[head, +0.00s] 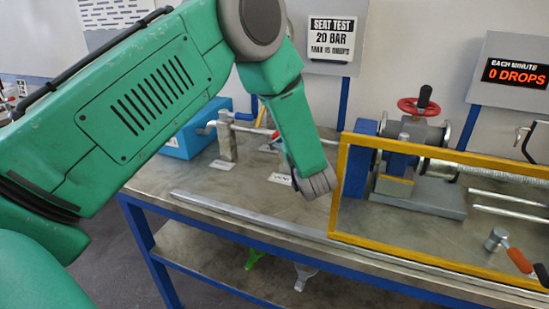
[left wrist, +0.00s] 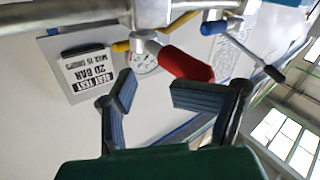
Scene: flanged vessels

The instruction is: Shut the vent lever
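The vent lever has a red handle (left wrist: 187,62). In the left wrist view it hangs from a metal fitting on the pipe, just beyond my left gripper (left wrist: 152,92). The gripper is open, its two blue-grey fingers apart with nothing between them. The handle's end lies near the right finger's tip; I cannot tell whether they touch. In the head view a small part of the red handle (head: 275,135) shows beside my green wrist, above the VENT label (head: 280,178). My right gripper is not in view.
A yellow frame (head: 335,190) stands close to the right of my wrist, before a clamp with a red handwheel (head: 420,106). A blue box (head: 190,140) sits at the left. The display (head: 515,73) reads 0 drops.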

